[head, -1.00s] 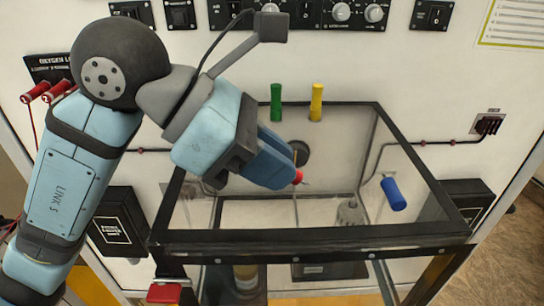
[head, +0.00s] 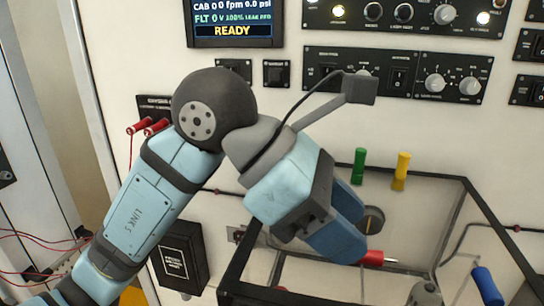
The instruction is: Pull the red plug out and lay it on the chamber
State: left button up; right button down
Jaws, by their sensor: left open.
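The red plug (head: 373,258) lies low over the glass top of the chamber (head: 450,212), its thin metal tip pointing right. My right gripper is not in view.
A green plug (head: 359,166) and a yellow plug (head: 401,171) stand at the chamber's back edge. A blue plug (head: 487,286) is at the lower right. Control panels (head: 397,72) line the wall above.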

pick_arm(q)
jog(key=b+v, duration=0.1)
jog(key=v, duration=1.1)
jog(key=shift+b, duration=0.3)
jog(key=shift+s, duration=0.1)
